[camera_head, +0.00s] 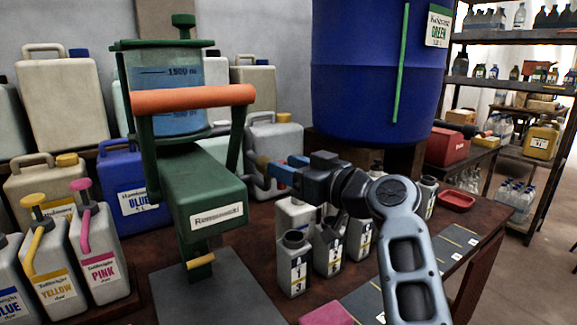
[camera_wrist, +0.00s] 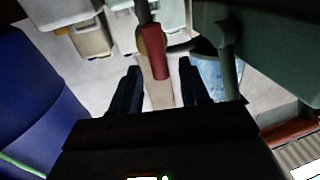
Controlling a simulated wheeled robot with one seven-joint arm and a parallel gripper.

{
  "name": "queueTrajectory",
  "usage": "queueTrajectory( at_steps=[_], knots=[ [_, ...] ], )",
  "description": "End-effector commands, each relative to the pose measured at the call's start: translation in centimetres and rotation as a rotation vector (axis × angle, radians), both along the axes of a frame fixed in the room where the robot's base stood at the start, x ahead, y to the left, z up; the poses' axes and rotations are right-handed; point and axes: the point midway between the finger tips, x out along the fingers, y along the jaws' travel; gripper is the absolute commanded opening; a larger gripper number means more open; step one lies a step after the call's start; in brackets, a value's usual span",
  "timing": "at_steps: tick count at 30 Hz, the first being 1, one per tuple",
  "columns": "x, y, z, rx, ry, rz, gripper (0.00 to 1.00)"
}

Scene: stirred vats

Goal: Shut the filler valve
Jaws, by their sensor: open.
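The green filler (camera_head: 205,185) stands on the bench, with an orange-red handle across its front and a clear tank of blue liquid on top. In the wrist view, the filler valve's red lever (camera_wrist: 159,62) points toward me below a dark rod, with a tan piece beside it. My gripper (camera_wrist: 159,72) is open, its two dark fingers on either side of the lever, with visible gaps. Contact cannot be told. In the head view, my gripper (camera_head: 272,168) reaches left to the filler's right side, where the valve is mostly hidden.
Small grey bottles (camera_head: 294,265) stand under my wrist. Yellow and pink pump jugs (camera_head: 95,250) stand at left. A red dish (camera_head: 456,201) lies at right. Shelves fill the right background.

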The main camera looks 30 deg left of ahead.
Motion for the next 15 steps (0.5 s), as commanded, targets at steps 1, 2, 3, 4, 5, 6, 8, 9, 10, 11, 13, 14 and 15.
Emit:
queueTrajectory(
  at_steps=[1, 2, 3, 4, 5, 6, 8, 9, 10, 11, 13, 14, 15],
  knots=[
    [0.07, 0.29, 0.03, 0.0, 0.0, 0.0, 0.45],
    [0.1, 0.38, 0.04, 0.0, 0.0, 0.0, 0.45],
    [0.12, 0.47, 0.04, 0.0, -0.001, 0.0, 0.45],
    [0.13, 0.5, 0.04, 0.0, -0.001, -0.001, 0.45],
    [0.14, 0.52, 0.03, 0.0, -0.001, -0.001, 0.45],
    [0.14, 0.52, 0.03, 0.0, -0.001, -0.001, 0.45],
    [0.14, 0.51, 0.02, 0.0, -0.001, -0.001, 0.45],
    [0.13, 0.51, 0.01, 0.0, -0.001, -0.001, 0.45],
    [0.13, 0.51, 0.01, 0.0, -0.001, -0.001, 0.45],
    [0.13, 0.51, 0.01, 0.0, -0.001, -0.001, 0.43],
    [0.13, 0.5, 0.0, 0.0, -0.001, -0.001, 0.37],
    [0.13, 0.5, 0.0, 0.0, -0.001, -0.001, 0.34],
    [0.13, 0.5, 0.0, 0.0, -0.001, -0.001, 0.3]
  ],
)
